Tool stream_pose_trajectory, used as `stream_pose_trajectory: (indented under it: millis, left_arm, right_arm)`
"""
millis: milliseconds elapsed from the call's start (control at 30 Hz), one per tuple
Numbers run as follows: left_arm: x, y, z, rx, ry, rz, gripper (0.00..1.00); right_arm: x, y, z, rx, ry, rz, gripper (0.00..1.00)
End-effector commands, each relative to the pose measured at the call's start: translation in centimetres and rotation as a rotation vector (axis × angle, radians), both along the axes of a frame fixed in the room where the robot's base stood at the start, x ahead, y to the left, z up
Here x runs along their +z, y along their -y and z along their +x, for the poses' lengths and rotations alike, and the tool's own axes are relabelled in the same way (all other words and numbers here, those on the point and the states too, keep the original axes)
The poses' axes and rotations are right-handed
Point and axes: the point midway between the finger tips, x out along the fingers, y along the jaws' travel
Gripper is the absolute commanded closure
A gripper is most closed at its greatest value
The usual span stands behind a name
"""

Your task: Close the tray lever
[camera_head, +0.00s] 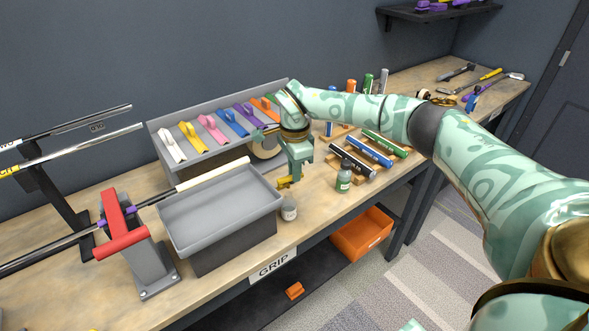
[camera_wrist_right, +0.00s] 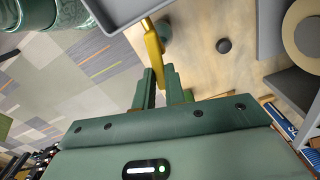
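The grey tray (camera_head: 218,205) sits on top of a dark bin at the bench's front; its rim also shows in the right wrist view (camera_wrist_right: 118,22). The yellow tray lever (camera_head: 284,183) sticks out by the tray's right side. In the right wrist view the lever (camera_wrist_right: 153,48) runs from near the tray rim down between my fingers. My right gripper (camera_head: 294,176) points down over the lever. In the wrist view the fingers of the right gripper (camera_wrist_right: 160,88) lie close against both sides of the lever's end. My left gripper is out of view.
A rack of coloured grips (camera_head: 215,128) is behind. A red-handled clamp (camera_head: 122,235) holds a shaft at left. Several rolls (camera_head: 352,160) lie to the right.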

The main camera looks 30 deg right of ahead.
Motion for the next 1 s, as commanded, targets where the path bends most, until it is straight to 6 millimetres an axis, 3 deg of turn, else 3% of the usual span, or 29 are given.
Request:
stream_pose_trajectory:
  millis: [467, 1000]
  left_arm:
    - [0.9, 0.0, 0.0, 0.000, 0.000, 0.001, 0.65]
    - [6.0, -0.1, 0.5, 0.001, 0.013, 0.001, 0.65]
  right_arm:
    - [0.2, -0.1, -0.2, -0.052, 0.000, 0.000, 1.00]
    - [0.6, -0.8, -1.8, -0.484, 0.000, 0.001, 1.00]
